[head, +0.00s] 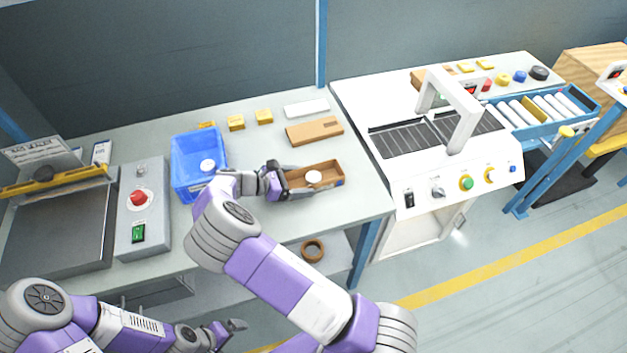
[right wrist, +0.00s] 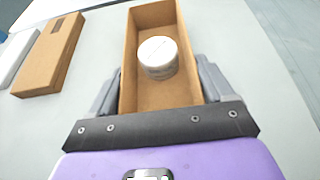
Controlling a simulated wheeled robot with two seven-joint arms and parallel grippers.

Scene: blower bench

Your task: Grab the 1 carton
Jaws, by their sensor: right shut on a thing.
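The open brown carton (head: 335,181) lies on the bench near its right end, with a white round item (head: 313,177) inside. My right gripper (head: 291,184) has its fingers on either side of the carton's near end and is shut on it. The right wrist view shows the carton (right wrist: 187,82) between the two grey fingers (right wrist: 162,92), with the white item (right wrist: 158,56) standing inside. I cannot tell whether the carton is lifted off the bench. My left gripper (head: 233,328) hangs low in front of the bench, apart from the carton; its jaw opening is unclear.
A closed flat brown box (head: 314,131) and a white flat box (head: 306,107) lie behind the carton. A blue bin (head: 181,183) stands left, beside a control box with a red button (head: 138,197). A white machine with an arch (head: 450,165) stands right. A brown ring (head: 313,250) sits below.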

